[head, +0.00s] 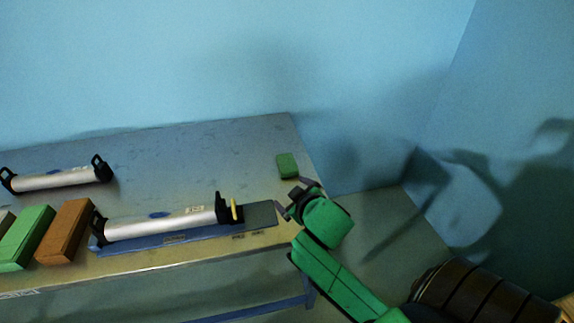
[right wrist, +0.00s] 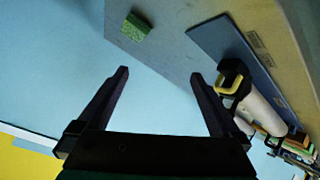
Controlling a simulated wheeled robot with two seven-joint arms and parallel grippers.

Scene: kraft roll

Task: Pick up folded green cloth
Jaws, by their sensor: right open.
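The folded green cloth (head: 287,166) is a small green block shape lying on the table's right end, close to its right edge. It also shows in the right wrist view (right wrist: 135,28), near the top, beyond my fingertips. My right gripper (head: 291,197) is in front of the cloth in the head view, near the table's right edge. In the right wrist view its two fingers (right wrist: 158,78) are wide apart with nothing between them. The gripper does not touch the cloth. My left gripper is not in view.
A silver roller with black ends (head: 160,224) lies on a blue mat (head: 262,215) left of my right gripper. Another roller (head: 55,180) lies farther back left. A green box (head: 25,238) and a brown box (head: 65,232) are at the left. The table's (head: 215,160) back middle is clear.

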